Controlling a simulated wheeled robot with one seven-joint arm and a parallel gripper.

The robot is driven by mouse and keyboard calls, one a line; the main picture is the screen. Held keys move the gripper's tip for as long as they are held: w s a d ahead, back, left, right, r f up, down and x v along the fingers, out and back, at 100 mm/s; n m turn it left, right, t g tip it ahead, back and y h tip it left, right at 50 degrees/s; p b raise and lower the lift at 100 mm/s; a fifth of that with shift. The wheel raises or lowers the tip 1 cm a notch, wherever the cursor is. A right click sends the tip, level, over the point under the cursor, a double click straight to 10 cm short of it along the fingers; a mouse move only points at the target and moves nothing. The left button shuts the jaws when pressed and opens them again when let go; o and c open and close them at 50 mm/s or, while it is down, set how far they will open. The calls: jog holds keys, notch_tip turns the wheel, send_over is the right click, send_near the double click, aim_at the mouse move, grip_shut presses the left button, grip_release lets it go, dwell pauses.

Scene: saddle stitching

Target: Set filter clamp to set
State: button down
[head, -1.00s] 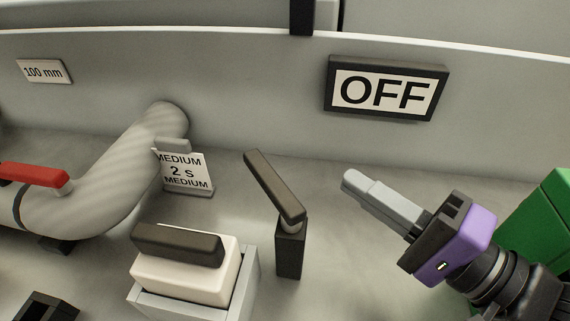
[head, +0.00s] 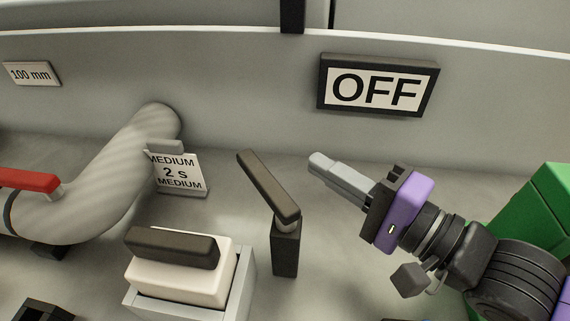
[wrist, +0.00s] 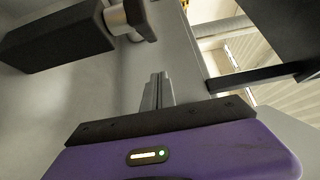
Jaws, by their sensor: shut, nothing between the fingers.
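A dark lever (head: 268,186) leans up and to the left from a grey pivot on a short black post (head: 286,250). No label on it is readable, so I cannot tell whether it is the filter clamp. An OFF sign (head: 377,86) hangs on the wall behind. My gripper (head: 316,161) is shut and empty, to the right of the lever's upper part and apart from it in the picture. In the wrist view, the shut fingers (wrist: 157,90) point away from me, with a dark block (wrist: 60,38) and grey pivot to their left.
A cream block (head: 180,277) with a dark handle stands at front left. A striped pipe (head: 115,185) with a red lever (head: 25,180) lies further left, beside a "MEDIUM 2 s" sign (head: 178,174). A green box (head: 535,215) stands at right. The grey wall closes the back.

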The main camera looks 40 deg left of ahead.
aim_at(265, 183)
jog(key=shift+s+a+p, duration=0.3)
jog(key=shift+s+a, duration=0.6)
jog(key=shift+a, duration=0.3)
jog(key=shift+s+a+p, duration=0.25)
jog(key=shift+s+a, duration=0.6)
jog(key=shift+a, duration=0.3)
jog(key=shift+s+f+b, duration=0.1)
jog(key=shift+f+b, duration=0.05)
jog(key=shift+b, duration=0.2)
